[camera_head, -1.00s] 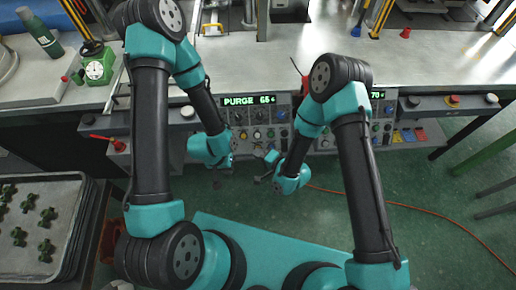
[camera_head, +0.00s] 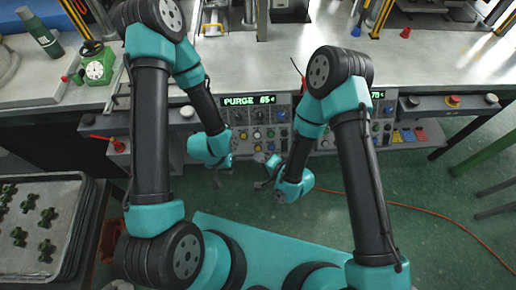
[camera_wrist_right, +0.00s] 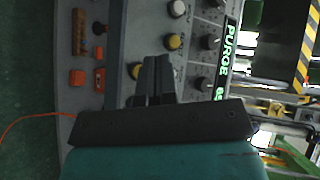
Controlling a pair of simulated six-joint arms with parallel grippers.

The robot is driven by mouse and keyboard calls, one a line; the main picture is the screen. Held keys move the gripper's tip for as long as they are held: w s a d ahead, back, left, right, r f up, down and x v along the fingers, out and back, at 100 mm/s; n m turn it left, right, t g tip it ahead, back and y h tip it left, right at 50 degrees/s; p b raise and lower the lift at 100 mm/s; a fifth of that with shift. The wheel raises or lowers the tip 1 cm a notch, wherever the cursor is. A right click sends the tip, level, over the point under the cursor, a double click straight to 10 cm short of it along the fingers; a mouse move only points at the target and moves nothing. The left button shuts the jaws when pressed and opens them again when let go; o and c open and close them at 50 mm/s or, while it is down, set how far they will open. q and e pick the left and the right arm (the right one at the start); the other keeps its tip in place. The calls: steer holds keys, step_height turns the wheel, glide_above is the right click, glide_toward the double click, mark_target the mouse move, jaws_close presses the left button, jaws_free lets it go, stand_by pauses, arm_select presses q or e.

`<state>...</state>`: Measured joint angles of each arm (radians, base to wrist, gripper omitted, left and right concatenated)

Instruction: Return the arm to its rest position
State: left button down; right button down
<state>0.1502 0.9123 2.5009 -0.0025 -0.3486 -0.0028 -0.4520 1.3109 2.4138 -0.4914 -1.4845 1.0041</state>
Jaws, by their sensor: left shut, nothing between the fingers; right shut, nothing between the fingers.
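My right arm is bent over the front of the control panel (camera_head: 252,135). Its small dark gripper (camera_head: 262,163) points toward the panel's lower edge. In the right wrist view the two black fingers (camera_wrist_right: 154,72) are together with nothing between them. The panel's knobs and buttons lie beyond them; I cannot tell how close the tips are. My left arm hangs at the left of the panel. Its gripper (camera_head: 222,174) is small and dim below the teal wrist, and no held thing shows.
A metal workbench (camera_head: 440,72) runs behind the panel. A tray (camera_head: 75,185) of green parts is at lower left. An orange cable (camera_head: 425,212) crosses the open floor at right.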

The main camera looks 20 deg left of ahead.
steer(key=shift+d, duration=0.15)
stand_by(0.6)
steer(key=w+d+f+n+h, duration=0.1)
steer(key=w+d+f+h, duration=0.15)
steer(key=d, duration=0.55)
steer(key=w+d+f+h, duration=0.1)
steer(key=d+h, duration=0.3)
steer(key=d, duration=0.5)
steer(key=s+d+g+h, duration=0.1)
steer(key=s+d, duration=0.3)
steer(key=d, duration=0.4)
steer(key=s+d+n+g+h, duration=0.1)
steer(key=s+d+g, duration=0.3)
steer(key=d, duration=0.4)
steer(key=shift+s+d+f+h, duration=0.35)
steer(key=shift+s+d+h, duration=0.1)
steer(key=shift+h, duration=0.1)
steer(key=shift+a, duration=0.1)
stand_by(2.1)
